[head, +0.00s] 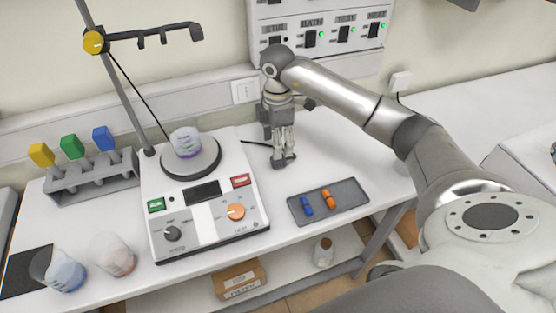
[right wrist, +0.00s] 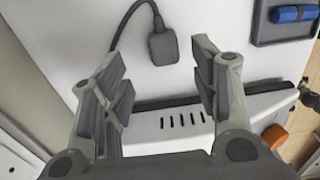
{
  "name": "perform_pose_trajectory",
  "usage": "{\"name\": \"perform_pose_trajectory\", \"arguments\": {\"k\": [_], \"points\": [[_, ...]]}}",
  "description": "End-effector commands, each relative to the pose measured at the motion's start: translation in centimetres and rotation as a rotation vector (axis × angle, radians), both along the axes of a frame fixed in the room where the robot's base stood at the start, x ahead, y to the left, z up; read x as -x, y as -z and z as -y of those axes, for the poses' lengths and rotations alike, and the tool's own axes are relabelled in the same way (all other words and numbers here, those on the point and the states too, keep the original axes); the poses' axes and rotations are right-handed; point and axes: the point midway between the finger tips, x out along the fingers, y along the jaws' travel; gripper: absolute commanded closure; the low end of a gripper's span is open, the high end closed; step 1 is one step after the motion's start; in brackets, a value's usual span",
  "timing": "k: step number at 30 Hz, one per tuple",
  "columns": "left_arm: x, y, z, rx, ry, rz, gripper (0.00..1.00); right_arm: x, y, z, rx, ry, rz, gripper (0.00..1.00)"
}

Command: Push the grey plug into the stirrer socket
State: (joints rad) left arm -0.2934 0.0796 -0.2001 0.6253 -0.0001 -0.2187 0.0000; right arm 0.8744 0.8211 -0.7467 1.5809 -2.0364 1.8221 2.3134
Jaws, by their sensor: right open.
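The grey plug (right wrist: 163,47) lies on the white bench in the right wrist view, with its dark cable curving away from its top. My right gripper (head: 283,155) is open and points down over the bench, right of the stirrer. In the right wrist view the open fingers (right wrist: 160,75) stand either side of the plug, which is not gripped. The STIR socket (head: 275,41) is on the wall panel, partly hidden by my right wrist. My left gripper is not in view.
A grey tray (head: 345,203) with blue and orange pieces lies right. The BATH, TEST and HEAT sockets show green lights. A tube rack (head: 90,183) and beakers stand left.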

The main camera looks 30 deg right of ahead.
Motion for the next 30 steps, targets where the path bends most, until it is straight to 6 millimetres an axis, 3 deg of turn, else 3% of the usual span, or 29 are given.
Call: {"name": "perform_pose_trajectory", "arguments": {"k": [4,12,24,30], "points": [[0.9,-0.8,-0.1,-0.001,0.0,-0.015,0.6,0.2,0.9,-0.1,0.0,0.0,-0.005,0.45],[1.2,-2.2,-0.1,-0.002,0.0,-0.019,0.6,0.4,4.6,-0.2,0.0,0.0,-0.002,0.45],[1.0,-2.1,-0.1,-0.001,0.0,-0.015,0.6,0.4,5.2,-0.2,0.0,0.0,0.0,0.45],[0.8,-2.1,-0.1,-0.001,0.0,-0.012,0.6,0.4,5.1,-0.2,0.0,0.0,0.0,0.69]]}}
